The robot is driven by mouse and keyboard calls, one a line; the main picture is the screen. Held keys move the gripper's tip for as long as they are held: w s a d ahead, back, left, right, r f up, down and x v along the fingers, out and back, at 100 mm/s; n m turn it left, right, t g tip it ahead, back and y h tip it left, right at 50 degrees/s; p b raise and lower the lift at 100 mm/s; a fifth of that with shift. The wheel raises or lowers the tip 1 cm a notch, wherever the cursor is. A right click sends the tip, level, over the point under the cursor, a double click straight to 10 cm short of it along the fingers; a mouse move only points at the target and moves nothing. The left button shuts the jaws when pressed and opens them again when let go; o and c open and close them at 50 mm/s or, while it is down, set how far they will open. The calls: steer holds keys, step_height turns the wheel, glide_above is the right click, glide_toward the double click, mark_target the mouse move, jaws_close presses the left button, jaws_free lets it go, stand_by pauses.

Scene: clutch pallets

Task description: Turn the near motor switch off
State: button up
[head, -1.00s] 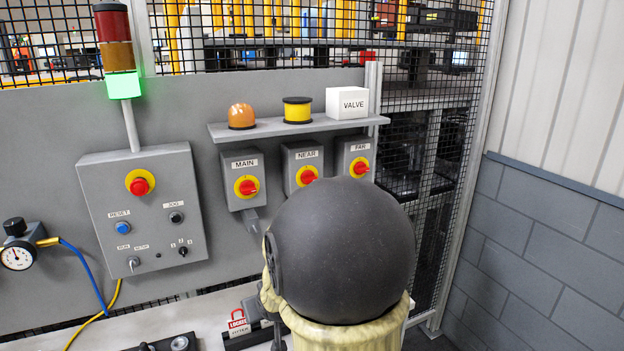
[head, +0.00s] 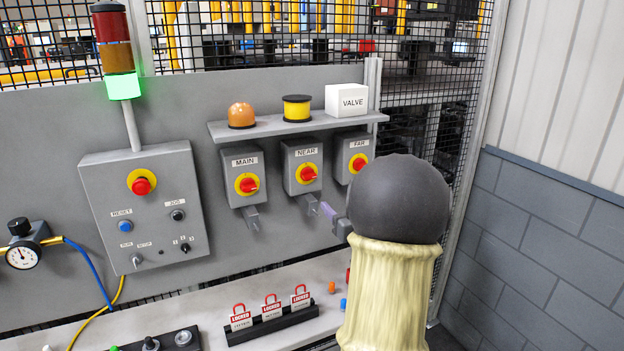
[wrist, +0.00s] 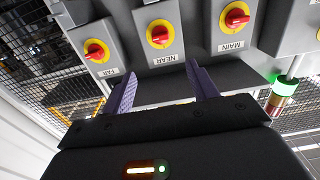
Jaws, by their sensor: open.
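The NEAR switch is a grey box (head: 302,157) with a red knob (head: 306,174) on a yellow disc, between the MAIN switch (head: 247,184) and the FAR switch (head: 358,163), under a shelf. In the upside-down wrist view, the NEAR knob (wrist: 158,35) is ahead of my gripper (wrist: 161,72). The fingers are apart and empty, on either side of the NEAR label and short of the knob. In the head view, a purple finger (head: 328,211) shows below and right of the NEAR box; my arm hides the rest. I cannot tell the knob's exact setting.
The shelf (head: 270,129) above the switches holds an orange dome, a yellow-black cylinder and a VALVE box (head: 346,101). A control box (head: 145,205) hangs left. A black rack (head: 272,326) of red LOCKED tags stands on the bench below. A block wall (head: 540,260) is right.

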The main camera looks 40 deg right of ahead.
mark_target(311, 177)
steer(key=p+x, duration=0.6)
steer(key=x, duration=1)
steer(key=shift+w+a+r+p, duration=0.15)
steer(key=shift+p, duration=0.15)
steer(key=shift+w, duration=0.6)
steer(key=shift+s, duration=0.1)
steer(key=c, duration=1)
